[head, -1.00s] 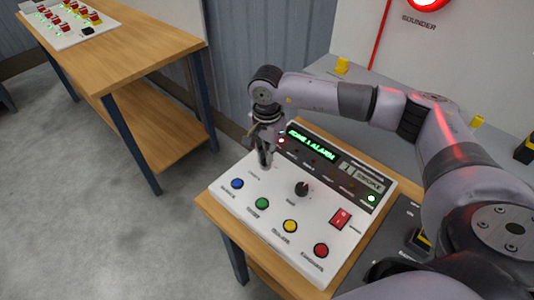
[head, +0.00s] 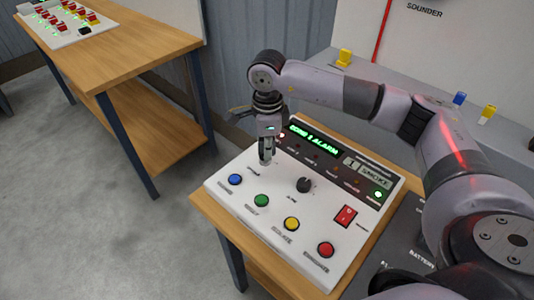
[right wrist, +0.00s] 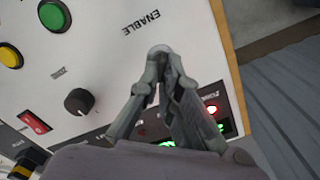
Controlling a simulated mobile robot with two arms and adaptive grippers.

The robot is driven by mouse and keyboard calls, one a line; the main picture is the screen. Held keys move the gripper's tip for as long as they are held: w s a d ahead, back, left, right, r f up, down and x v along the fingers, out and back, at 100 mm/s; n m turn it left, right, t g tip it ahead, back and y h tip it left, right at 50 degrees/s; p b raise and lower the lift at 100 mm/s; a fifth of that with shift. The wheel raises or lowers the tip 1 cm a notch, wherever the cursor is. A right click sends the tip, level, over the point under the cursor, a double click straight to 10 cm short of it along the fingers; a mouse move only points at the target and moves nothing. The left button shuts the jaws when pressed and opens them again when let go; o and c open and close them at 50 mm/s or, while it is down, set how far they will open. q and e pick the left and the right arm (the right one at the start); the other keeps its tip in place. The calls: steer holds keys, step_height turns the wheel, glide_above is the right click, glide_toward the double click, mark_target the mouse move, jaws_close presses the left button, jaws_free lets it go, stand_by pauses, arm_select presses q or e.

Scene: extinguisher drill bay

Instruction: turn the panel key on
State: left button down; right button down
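The white control panel (head: 222,190) stands on a wooden bench. My right gripper (head: 265,160) points down at its upper left part, beside the ENABLE label. In the right wrist view my right gripper (right wrist: 162,52) has its fingertips drawn together just beside that label, at the panel key's place. The key is hidden between and behind the fingertips, so its turn position cannot be seen. My left gripper is in neither view.
The panel also carries a black knob (head: 304,185), blue (head: 235,179), green (head: 261,201), yellow (head: 291,224) and red (head: 326,250) buttons, a red rocker switch (head: 345,216) and a lit green display (head: 314,140). Another wooden bench (head: 120,50) stands at left; floor between is clear.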

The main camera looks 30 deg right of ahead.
steer(key=shift+m+b, duration=0.8)
steer(key=shift+m, duration=1)
steer(key=c, duration=1.8)
jaws_free()
steer(key=shift+r, duration=0.1)
step_height(320, 180, up, 12)
